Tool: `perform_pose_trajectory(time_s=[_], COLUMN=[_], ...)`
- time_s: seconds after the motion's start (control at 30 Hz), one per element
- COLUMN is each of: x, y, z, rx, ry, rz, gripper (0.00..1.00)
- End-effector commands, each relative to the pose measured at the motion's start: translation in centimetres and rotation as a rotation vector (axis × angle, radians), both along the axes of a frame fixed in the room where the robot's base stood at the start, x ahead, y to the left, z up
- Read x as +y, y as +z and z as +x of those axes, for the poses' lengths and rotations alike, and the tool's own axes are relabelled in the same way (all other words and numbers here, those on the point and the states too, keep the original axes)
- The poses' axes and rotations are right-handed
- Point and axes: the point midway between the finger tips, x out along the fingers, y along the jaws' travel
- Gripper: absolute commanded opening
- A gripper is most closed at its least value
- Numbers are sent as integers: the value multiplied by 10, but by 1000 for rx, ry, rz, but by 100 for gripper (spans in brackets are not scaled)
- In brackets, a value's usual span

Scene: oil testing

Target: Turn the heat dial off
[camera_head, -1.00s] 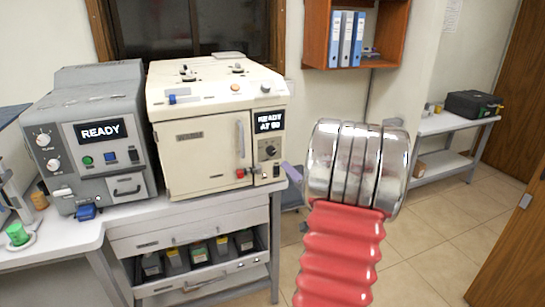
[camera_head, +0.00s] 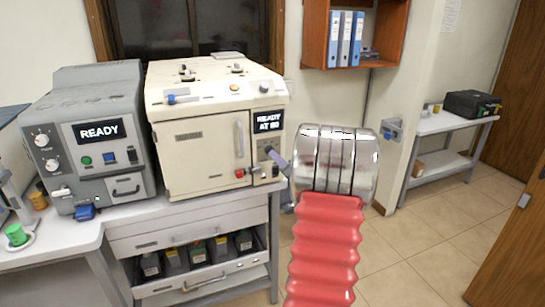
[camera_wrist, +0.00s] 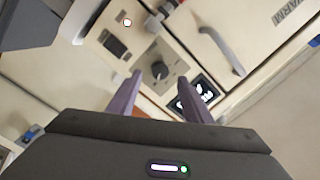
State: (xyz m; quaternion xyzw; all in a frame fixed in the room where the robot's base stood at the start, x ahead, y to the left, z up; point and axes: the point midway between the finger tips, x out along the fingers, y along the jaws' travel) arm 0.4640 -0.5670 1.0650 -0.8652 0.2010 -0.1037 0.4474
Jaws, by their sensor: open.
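The cream oven (camera_head: 195,165) stands on the bench, and its display reads READY AT 60. In the wrist view the dial lies between my gripper's (camera_wrist: 159,78) two purple fingers, which are spread apart and empty. I cannot tell whether the fingertips reach down to the dial. In the head view my gripper (camera_head: 275,157) is at the right side of the oven's front panel and partly covers the dial.
The oven's door handle (camera_head: 240,139) and red knob (camera_head: 239,173) are left of the dial. A grey machine (camera_head: 100,140) with white dials stands further left. The floor to the right is clear.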

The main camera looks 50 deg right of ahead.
Motion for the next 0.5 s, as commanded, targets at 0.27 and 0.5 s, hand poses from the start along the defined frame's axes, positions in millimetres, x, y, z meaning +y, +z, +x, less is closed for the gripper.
perform_pose_trajectory(time_s=[0.27,0.5], x=[-17,-24], y=[0,0], z=[37,50], rx=[0,-1], ry=[1,2], rz=[-1,-1], gripper=[46,46])
